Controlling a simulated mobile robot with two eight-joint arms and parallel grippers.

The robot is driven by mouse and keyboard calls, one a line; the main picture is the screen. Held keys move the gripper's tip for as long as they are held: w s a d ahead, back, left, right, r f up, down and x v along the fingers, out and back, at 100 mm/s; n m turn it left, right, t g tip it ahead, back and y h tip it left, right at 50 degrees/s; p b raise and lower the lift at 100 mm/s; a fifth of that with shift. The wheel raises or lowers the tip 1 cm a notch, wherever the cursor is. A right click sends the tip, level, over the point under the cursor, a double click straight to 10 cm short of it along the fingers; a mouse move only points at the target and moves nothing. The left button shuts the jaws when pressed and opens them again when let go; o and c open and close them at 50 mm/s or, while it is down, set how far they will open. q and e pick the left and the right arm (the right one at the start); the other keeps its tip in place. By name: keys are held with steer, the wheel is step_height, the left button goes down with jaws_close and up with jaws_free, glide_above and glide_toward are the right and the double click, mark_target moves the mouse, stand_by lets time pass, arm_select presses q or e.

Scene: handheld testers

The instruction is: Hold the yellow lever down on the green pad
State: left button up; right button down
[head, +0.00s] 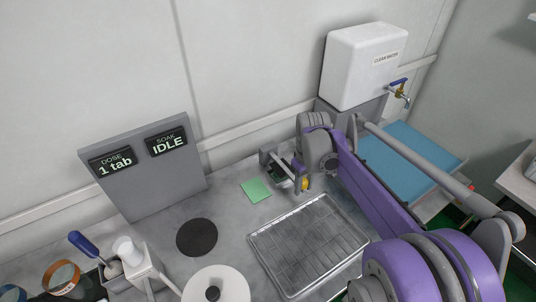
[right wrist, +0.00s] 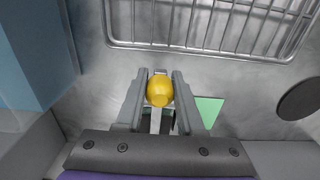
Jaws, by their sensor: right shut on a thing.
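The yellow lever's rounded end (right wrist: 159,91) sits between the two fingers of my right gripper (right wrist: 158,78) in the right wrist view, with a grey bar below it. The fingers are shut on it. In the head view my right gripper (head: 291,176) is low over the counter, and a bit of the yellow lever (head: 304,184) shows beside a finger. A flat green pad (head: 255,190) lies just left of the gripper there; it also shows right of the fingers in the right wrist view (right wrist: 208,110). The lever's base is mostly hidden. My left gripper is out of view.
A wire rack tray (head: 308,245) lies in front of the gripper. A round black disc (head: 197,237) and a grey display panel (head: 142,172) reading "1 tab" and "IDLE" are to the left. A white water tank (head: 362,65) with a tap and a blue surface (head: 415,150) are to the right.

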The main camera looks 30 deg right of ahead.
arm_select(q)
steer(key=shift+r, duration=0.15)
arm_select(e)
steer(key=shift+w+r, duration=0.1)
arm_select(q)
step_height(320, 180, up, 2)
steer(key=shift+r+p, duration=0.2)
steer(key=shift+p, duration=1.05)
arm_select(e)
steer(key=r, duration=0.2)
steer(key=shift+w+r, duration=0.3)
steer(key=shift+r, duration=0.1)
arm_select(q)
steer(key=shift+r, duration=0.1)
arm_select(e)
steer(key=shift+r, duration=0.1)
